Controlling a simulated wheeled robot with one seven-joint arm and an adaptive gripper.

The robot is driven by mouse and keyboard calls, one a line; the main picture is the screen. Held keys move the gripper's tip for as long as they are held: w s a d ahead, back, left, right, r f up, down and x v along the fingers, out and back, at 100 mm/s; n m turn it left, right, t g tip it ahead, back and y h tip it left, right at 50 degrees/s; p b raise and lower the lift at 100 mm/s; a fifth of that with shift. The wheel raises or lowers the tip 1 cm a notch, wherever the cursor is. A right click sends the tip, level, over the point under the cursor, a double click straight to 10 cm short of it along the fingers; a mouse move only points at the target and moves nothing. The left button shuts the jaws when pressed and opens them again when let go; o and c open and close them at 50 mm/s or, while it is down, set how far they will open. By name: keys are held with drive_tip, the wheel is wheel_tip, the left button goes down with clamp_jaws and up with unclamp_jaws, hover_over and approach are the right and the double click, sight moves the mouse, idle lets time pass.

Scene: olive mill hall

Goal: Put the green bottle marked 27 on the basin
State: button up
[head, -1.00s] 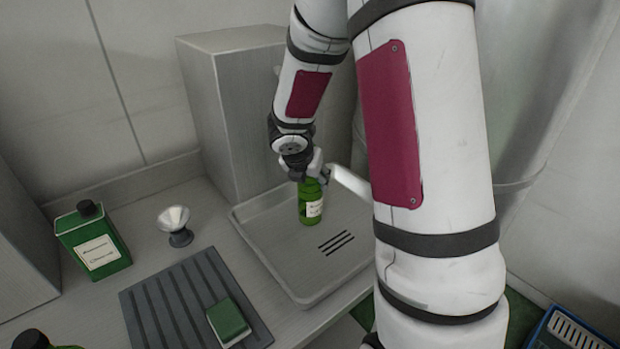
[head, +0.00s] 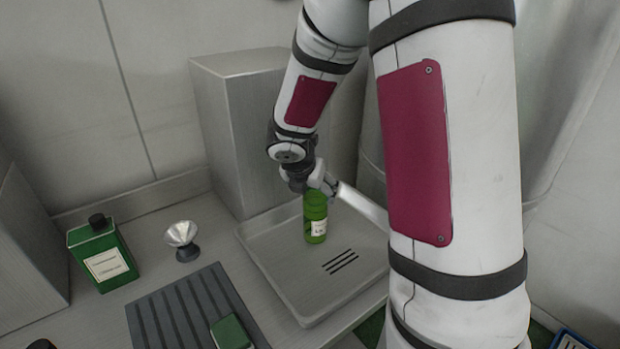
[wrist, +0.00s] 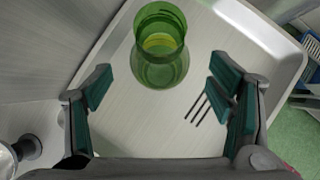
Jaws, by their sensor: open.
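A green bottle (head: 316,222) with a pale label stands upright on the grey basin (head: 285,292), left of its drain slots. The marking on the label is too small to read. In the wrist view the same bottle (wrist: 160,62) is seen from above as green, see-through glass. My gripper (head: 318,184) is at the bottle's top in the head view. In the wrist view my gripper (wrist: 162,95) is open, with its green-padded fingers wide apart. The bottle shows between and beyond them, with a gap on each side. The basin (wrist: 285,62) also shows there.
A square green bottle (head: 104,258) and a small metal funnel-like piece (head: 182,236) stand left of the basin. A dark ribbed mat (head: 172,312) holds a green block (head: 230,332). A grey metal box (head: 235,140) rises behind the basin. A pale bar (head: 360,205) is close right of my gripper.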

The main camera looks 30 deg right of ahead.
drive_tip(key=s+a+r+m+p, duration=0.1)
drive_tip(key=s+a+r+m, duration=0.3)
drive_tip(key=s+r+m, duration=0.3)
drive_tip(key=s+a+r+m, duration=0.4)
drive_tip(key=s+r, duration=0.1)
drive_tip(key=r, duration=0.4)
drive_tip(key=s+a+r+m+t+y, duration=0.1)
drive_tip(key=s+a+r+m+y, duration=0.1)
drive_tip(key=s+a+m, duration=0.3)
drive_tip(key=s+a+r+m+y, duration=0.1)
drive_tip(key=s+a+m+y, duration=0.2)
drive_tip(key=s+a+m, duration=0.2)
drive_tip(key=s+m, duration=0.3)
drive_tip(key=m, duration=0.1)
drive_tip(key=shift+s+r+t, duration=0.2)
drive_tip(key=shift+r+t, duration=0.2)
